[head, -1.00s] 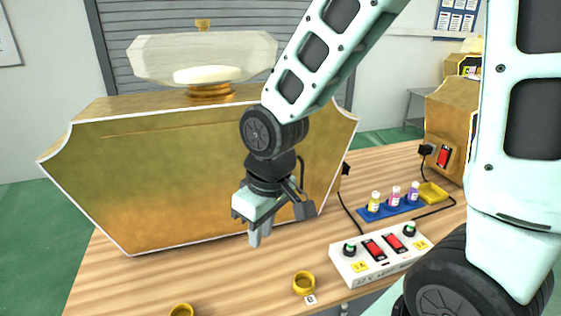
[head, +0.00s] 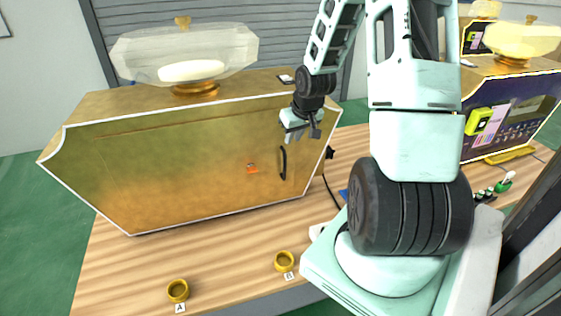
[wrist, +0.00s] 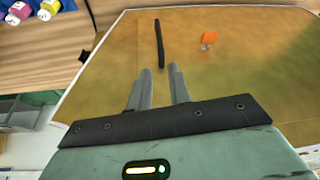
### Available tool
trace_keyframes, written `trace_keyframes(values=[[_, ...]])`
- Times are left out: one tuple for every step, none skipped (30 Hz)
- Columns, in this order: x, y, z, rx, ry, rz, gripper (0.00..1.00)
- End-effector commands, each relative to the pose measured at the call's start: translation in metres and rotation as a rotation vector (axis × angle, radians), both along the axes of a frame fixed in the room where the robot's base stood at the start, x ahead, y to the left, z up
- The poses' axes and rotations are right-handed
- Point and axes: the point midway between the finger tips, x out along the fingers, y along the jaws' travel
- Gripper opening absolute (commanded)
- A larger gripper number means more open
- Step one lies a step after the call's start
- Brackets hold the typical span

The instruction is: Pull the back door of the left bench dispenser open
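The left bench dispenser (head: 200,120) is a gold box with white edges, its back panel facing me. A dark vertical handle (head: 283,163) stands on the right part of this panel. It also shows in the wrist view (wrist: 159,43), just beyond the fingertips. The back door looks flush with the panel, so closed. My gripper (head: 297,137) is above and slightly right of the handle, in front of the panel. In the wrist view its two fingers (wrist: 159,70) are apart with nothing between them. The handle lies ahead of the gap, apart from the fingers as far as I can tell.
A small orange tag (head: 252,168) with a metal piece sits left of the handle. A second dispenser (head: 510,110) stands at right. My arm hides the bench between them.

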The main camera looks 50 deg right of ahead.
Motion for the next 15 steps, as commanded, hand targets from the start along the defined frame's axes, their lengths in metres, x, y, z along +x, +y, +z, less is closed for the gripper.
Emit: trace_keyframes(values=[[0.003,0.001,-0.010,0.002,0.003,0.004,0.20],[0.005,0.000,-0.016,0.002,0.006,0.004,0.20],[0.008,-0.001,-0.021,0.002,0.003,0.004,0.20],[0.010,-0.002,-0.026,0.003,0.004,0.003,0.20],[0.012,-0.002,-0.031,0.003,0.004,0.004,0.20],[0.014,-0.003,-0.038,0.003,0.005,0.004,0.20],[0.016,-0.004,-0.043,0.001,0.006,0.005,0.20],[0.018,-0.005,-0.046,0.002,0.005,0.004,0.20],[0.020,-0.006,-0.053,0.003,0.005,0.003,0.20],[0.022,-0.006,-0.057,0.003,0.005,0.003,0.20],[0.024,-0.007,-0.062,0.002,0.004,0.004,0.20],[0.026,-0.008,-0.068,0.002,0.006,0.003,0.20],[0.028,-0.009,-0.072,0.002,0.006,0.002,0.20],[0.030,-0.010,-0.077,0.002,0.004,0.001,0.20],[0.032,-0.010,-0.083,0.002,0.005,0.002,0.20]])
